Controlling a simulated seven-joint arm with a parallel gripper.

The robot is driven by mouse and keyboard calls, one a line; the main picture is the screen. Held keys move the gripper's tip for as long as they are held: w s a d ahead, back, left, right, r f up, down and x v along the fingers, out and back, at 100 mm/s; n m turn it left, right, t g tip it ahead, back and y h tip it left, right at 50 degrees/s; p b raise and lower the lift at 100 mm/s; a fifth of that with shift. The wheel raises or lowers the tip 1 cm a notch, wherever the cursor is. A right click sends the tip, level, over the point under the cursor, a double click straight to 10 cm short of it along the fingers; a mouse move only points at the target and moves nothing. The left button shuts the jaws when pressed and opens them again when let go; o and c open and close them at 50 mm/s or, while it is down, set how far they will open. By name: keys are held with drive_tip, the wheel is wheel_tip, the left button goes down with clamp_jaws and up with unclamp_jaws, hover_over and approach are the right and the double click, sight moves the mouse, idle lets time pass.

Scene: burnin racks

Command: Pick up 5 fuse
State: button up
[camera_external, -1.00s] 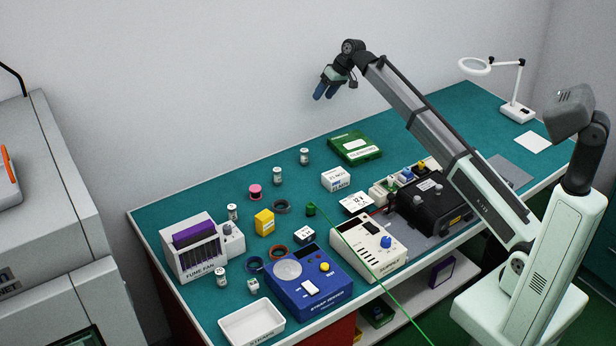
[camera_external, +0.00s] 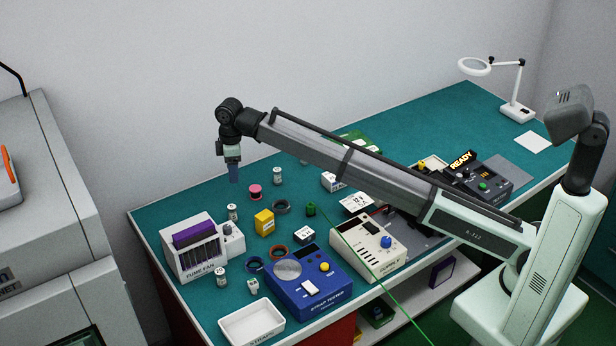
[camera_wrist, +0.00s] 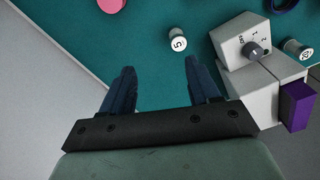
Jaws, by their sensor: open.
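The fuse marked 5 is a white cylinder with a dark rim (camera_wrist: 179,43), upright on the green bench top in the wrist view. It stands near the fume fan, and appears to be the small jar-like cylinder (camera_external: 232,212) left of the yellow box in the external view. My gripper (camera_external: 234,181) is in the air above the back left of the bench, fingers pointing down. In the wrist view its two dark blue fingers (camera_wrist: 158,82) are apart with nothing between them. The fuse lies beyond the fingertips, toward the right finger, not touched.
The fume fan (camera_external: 184,258) stands close beside the fuse, with its knob box (camera_wrist: 237,40) nearest. A pink spool (camera_external: 255,191), a yellow box (camera_external: 264,222) and similar cylinders (camera_external: 277,176) are nearby. Another cylinder (camera_wrist: 298,48) stands past the fan. The wall is behind.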

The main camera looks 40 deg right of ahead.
sight(231, 207)
drive_tip(key=shift+n, duration=0.4)
drive_tip(key=a+f, duration=0.1)
drive_tip(key=f, duration=0.2)
drive_tip(key=s+a+f, duration=0.1)
drive_tip(key=f, duration=0.2)
drive_tip(key=s+a+f, duration=0.1)
drive_tip(key=f, duration=0.1)
drive_tip(key=shift+s+a+f, duration=0.15)
drive_tip(key=shift+f, duration=0.25)
drive_tip(key=shift+s+d+f, duration=0.1)
drive_tip(key=shift+f, duration=1.25)
drive_tip(key=shift+d+f, duration=0.1)
drive_tip(key=shift+f, duration=1.25)
clamp_jaws()
